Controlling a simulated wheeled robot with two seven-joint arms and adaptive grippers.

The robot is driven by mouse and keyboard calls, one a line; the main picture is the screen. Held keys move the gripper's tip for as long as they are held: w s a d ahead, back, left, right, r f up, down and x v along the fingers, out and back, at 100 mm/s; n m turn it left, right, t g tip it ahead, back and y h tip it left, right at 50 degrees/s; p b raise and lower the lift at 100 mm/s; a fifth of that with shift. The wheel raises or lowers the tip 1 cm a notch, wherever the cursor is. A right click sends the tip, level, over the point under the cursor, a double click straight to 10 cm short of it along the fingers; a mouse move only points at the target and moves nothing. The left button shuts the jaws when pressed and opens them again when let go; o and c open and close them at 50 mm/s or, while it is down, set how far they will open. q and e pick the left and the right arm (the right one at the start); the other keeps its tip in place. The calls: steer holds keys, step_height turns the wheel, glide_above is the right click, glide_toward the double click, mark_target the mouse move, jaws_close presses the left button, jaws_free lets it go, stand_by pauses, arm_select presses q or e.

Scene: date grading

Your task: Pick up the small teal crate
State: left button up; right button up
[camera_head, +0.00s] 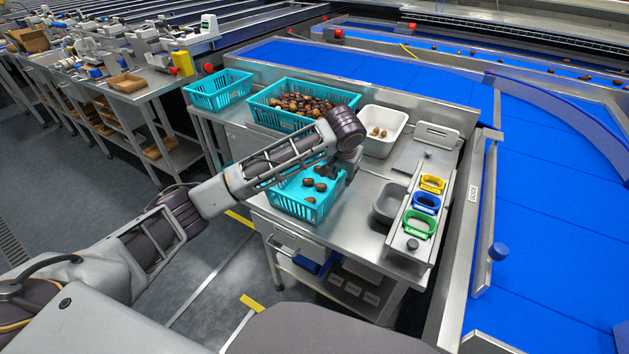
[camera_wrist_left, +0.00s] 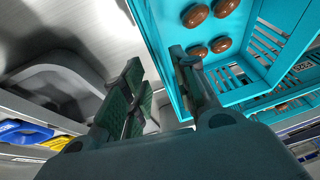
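A small teal crate (camera_head: 290,207) with several brown dates in it stands at the front of the steel table, partly hidden behind my left arm. In the left wrist view, its rim (camera_wrist_left: 160,42) runs up between the fingers. My left gripper (camera_wrist_left: 160,90) is open, one finger over the crate's inner side and the other outside it. I cannot tell whether either finger touches the wall. In the head view the fingers are mostly hidden by my own wrist. Another small teal crate (camera_head: 218,91), seemingly empty, stands at the back left. My right gripper is not in view.
A larger teal crate (camera_head: 262,112) full of dates stands behind my wrist, beside a white tub (camera_head: 398,117). A grey bowl (camera_head: 389,202) and a rack with yellow, blue and green rings (camera_head: 418,223) are to the right. A blue conveyor (camera_head: 540,220) lies beyond.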

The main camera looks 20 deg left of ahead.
mark_target(343, 176)
arm_select(q)
steer(key=shift+x, duration=1.2)
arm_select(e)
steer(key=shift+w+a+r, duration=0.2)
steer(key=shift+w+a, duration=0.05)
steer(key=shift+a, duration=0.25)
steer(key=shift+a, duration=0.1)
arm_select(q)
steer(key=shift+w+a+f, duration=0.15)
steer(key=shift+w+f, duration=0.05)
steer(key=shift+f, duration=0.25)
steer(key=b+x, duration=0.1)
steer(key=x, duration=0.1)
steer(key=shift+a+f, duration=0.2)
steer(key=shift+f, duration=0.15)
steer(key=shift+w+f, duration=0.35)
steer(key=shift+f, duration=0.35)
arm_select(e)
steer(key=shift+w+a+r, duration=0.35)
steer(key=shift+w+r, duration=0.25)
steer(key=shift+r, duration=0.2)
